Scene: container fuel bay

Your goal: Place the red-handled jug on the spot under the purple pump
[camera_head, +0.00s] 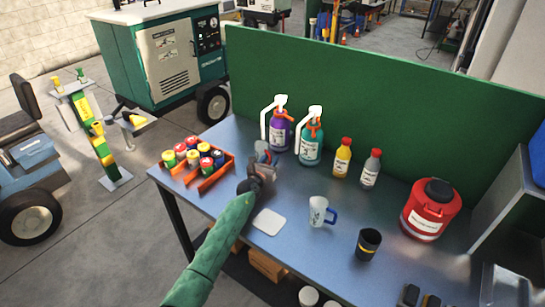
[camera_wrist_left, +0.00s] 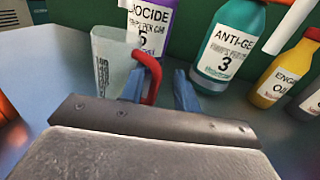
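The purple pump bottle (camera_head: 279,132), with a white pump head and a spout hanging on its left, stands near the green back panel. Its label ends in "OCIDE" in the left wrist view (camera_wrist_left: 156,25). The pale, see-through jug (camera_wrist_left: 108,62) stands upright in front and left of it, with its red handle (camera_wrist_left: 152,72) facing my left gripper (camera_wrist_left: 160,88). The gripper's blue fingers are apart, with the handle between them, close to the left finger and a gap on the right. In the head view, my left gripper (camera_head: 264,163) largely hides the jug.
A teal pump bottle (camera_head: 312,141) stands right of the purple one, then yellow (camera_head: 342,160) and grey (camera_head: 371,170) bottles. An orange rack of cans (camera_head: 206,183) is left. A white mat (camera_head: 269,222), blue-handled mug (camera_head: 318,212), black cup (camera_head: 368,245) and red canister (camera_head: 428,215) occupy the table.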

